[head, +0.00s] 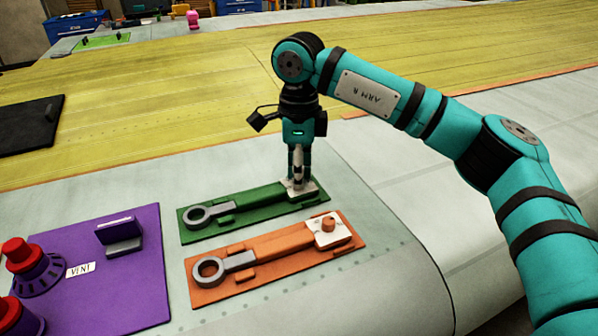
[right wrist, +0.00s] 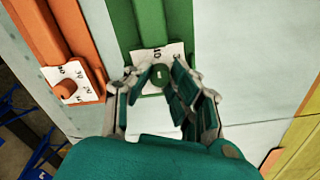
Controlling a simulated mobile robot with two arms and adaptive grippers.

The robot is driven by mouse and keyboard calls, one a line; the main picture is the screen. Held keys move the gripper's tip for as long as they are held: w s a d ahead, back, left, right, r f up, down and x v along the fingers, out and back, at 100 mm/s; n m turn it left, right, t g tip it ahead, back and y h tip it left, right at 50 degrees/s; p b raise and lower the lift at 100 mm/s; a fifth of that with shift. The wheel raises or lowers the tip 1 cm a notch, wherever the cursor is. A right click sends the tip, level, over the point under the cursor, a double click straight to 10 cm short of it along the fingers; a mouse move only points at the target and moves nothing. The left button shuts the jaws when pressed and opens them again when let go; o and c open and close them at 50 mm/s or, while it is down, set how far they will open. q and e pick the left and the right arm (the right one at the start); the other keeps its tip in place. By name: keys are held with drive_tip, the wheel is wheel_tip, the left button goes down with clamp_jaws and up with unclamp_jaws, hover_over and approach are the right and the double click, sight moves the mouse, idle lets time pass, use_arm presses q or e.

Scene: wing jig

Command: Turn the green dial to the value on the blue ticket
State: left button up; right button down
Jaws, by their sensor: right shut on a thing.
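The green wrench board (head: 252,212) lies on the pale wing surface, with a grey ring at its left end and a white scale plate at its right end. The green dial (right wrist: 158,77) sits on that plate in the right wrist view. My right gripper (head: 298,182) points straight down over it, shut on the dial, with fingers either side. The fingers partly cover the plate's numbers, and I cannot read the setting. I cannot make out a blue ticket in either view. My left gripper is not in view.
An orange wrench board (head: 275,262) with its own orange knob (head: 328,224) lies close in front. A purple panel (head: 120,285) with red knobs and an upright card holder (head: 120,236) is at left. A black board (head: 30,128) lies farther back. Clear wing surface lies to the right.

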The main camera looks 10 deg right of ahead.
drive_tip(key=c, duration=1.2)
unclamp_jaws()
drive_tip(key=shift+o, duration=0.2)
drive_tip(key=shift+r, duration=0.1)
wheel_tip(320, 180, up, 12)
drive_tip(key=shift+w, duration=0.1)
